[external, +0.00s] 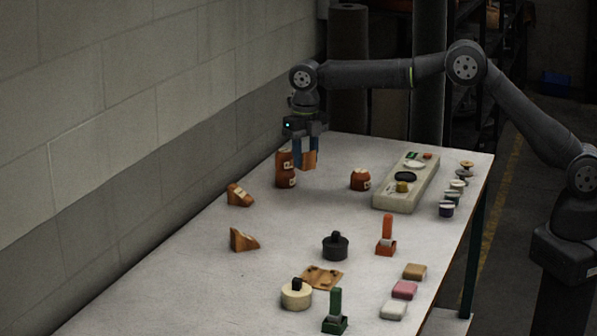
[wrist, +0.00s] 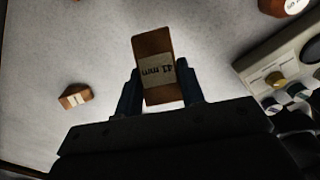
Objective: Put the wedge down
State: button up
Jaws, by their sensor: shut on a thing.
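My gripper (external: 307,158) is shut on a brown wooden wedge (external: 311,160) near the far end of the table. In the wrist view the wedge (wrist: 153,52) sits between the two dark fingers (wrist: 160,92), with a white label that reads upside down, seemingly "41 mm". The wedge appears to be held above the table, but its exact height is hard to tell. Two more wedges lie at the table's left side: one with a label (external: 240,195) and one nearer (external: 243,240). A labelled wedge also shows at the left of the wrist view (wrist: 75,97).
A tall orange jar (external: 285,172) stands close beside my gripper, partly behind it in this view. A shorter orange jar (external: 360,180) and a pale panel (external: 398,200) are to the right. Hat blocks, stamps and pads fill the near half. The white table (external: 190,285) is bare at left.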

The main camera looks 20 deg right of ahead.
jog(key=shift+a+n, duration=0.45)
jog(key=shift+n, duration=0.25)
jog(key=shift+s+a+f, duration=0.1)
jog(key=shift+a+f, duration=0.15)
jog(key=shift+a, duration=0.05)
send_over(273, 225)
notch_tip(273, 225, down, 7)
jog(key=shift+r, duration=0.15)
jog(key=shift+f, duration=2)
jog(key=o, duration=1)
jog(key=shift+f, duration=0.15)
